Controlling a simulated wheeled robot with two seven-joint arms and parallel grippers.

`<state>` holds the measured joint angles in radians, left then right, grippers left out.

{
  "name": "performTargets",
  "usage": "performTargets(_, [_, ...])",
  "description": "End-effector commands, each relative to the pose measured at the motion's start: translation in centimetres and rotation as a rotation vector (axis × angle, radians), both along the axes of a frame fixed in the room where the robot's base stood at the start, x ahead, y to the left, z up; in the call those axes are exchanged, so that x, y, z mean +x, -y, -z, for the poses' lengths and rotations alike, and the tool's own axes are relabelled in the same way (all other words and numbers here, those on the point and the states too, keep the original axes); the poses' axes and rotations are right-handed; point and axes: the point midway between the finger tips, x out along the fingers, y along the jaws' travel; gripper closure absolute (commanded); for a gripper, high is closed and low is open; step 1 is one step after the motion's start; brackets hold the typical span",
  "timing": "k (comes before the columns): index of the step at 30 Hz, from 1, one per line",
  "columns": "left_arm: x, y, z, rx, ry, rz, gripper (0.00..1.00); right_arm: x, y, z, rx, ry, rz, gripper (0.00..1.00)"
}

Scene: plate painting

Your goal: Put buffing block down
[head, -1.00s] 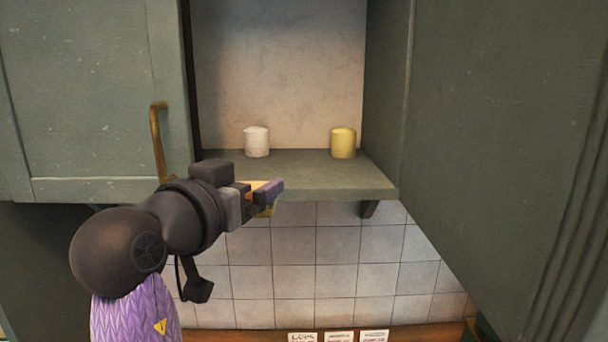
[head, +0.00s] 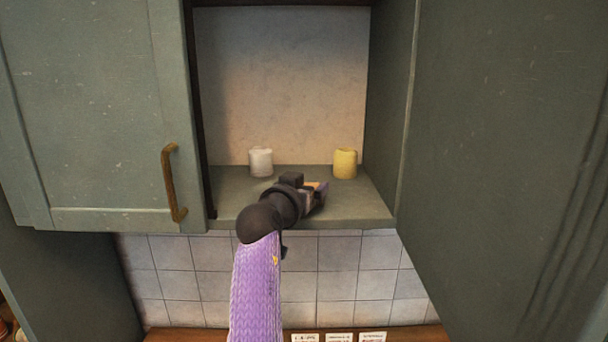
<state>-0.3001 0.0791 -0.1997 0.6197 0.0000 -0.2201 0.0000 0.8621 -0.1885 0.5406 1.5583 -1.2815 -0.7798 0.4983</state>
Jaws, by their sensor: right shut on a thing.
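My right gripper (head: 314,196) is at the open cupboard shelf (head: 372,209), over its front part. It is shut on the buffing block (head: 313,185), of which only a small orange-yellow piece shows between the dark fingers. The gripper hides most of the block. I cannot tell whether the block touches the shelf. My left gripper is not in view.
A white cylinder (head: 261,163) stands at the back left of the shelf and a yellow cylinder (head: 345,164) at the back right. An open cupboard door (head: 500,130) fills the right side. A shut door (head: 95,110) with a brass handle (head: 170,184) is at the left.

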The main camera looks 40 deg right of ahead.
Motion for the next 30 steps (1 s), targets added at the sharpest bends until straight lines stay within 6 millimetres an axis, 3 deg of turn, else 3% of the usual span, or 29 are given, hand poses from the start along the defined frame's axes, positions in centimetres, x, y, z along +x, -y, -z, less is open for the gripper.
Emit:
performTargets(8, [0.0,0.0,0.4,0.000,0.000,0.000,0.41,0.0,-0.1,0.3,-0.001,0.003,0.000,0.68])
performTargets(9, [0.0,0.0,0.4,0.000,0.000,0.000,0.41,0.0,-0.1,0.3,0.000,0.002,0.000,0.06])
performTargets(10, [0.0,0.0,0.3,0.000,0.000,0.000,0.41,0.0,-0.1,0.3,0.000,0.002,0.000,0.00])
performTargets(19, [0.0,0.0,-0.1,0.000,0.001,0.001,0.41,-0.1,-0.2,0.4,0.000,0.001,0.000,0.00])
performTargets(24, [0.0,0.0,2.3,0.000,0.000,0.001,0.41,-1.4,-2.8,0.8,0.002,0.007,-0.002,0.00])
performTargets(30, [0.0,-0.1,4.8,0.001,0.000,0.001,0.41,-3.5,-6.6,-0.1,0.001,0.005,-0.003,0.00])
